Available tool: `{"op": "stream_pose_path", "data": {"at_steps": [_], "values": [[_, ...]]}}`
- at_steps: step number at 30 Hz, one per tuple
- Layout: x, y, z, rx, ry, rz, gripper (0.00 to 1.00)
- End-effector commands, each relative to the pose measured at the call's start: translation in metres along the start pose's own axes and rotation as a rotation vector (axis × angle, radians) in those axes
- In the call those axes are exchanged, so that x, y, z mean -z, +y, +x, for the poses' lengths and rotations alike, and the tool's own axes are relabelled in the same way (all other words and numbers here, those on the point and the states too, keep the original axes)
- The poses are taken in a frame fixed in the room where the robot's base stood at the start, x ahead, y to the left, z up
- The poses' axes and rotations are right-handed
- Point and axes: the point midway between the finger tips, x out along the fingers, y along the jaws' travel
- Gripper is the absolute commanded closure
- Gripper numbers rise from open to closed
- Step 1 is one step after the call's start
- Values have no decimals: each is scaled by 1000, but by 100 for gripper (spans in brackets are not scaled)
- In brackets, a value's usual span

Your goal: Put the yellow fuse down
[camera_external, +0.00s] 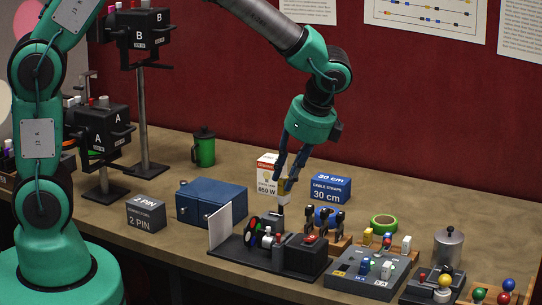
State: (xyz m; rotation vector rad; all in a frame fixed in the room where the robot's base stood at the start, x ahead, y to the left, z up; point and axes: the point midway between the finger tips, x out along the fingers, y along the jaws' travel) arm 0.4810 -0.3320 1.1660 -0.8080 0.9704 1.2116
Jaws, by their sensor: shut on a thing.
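My gripper (288,178) points down above the middle of the table. It is shut on a small yellow piece (286,186), which looks like the yellow fuse and is partly hidden by the fingers. It is held in the air, just in front of a white and orange lamp box. A grey block (345,277) with blue and white pieces on top stands in front of that rack.
A black device (303,257) with a white panel (220,229) lies below my gripper. A blue case (211,203), a 2 PIN box (146,214), a cable straps box (331,188), green tape (384,223) and a metal canister (448,247) stand around. Bare table lies behind the tape.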

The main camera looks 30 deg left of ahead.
Motion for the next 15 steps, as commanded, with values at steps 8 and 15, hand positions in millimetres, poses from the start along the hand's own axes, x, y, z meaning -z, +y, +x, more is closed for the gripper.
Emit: {"op": "stream_pose_path", "data": {"at_steps": [8,15], "values": [[-57,-67,28,85,-4,202,100],[-112,-116,52,164,-6,386,100]]}}
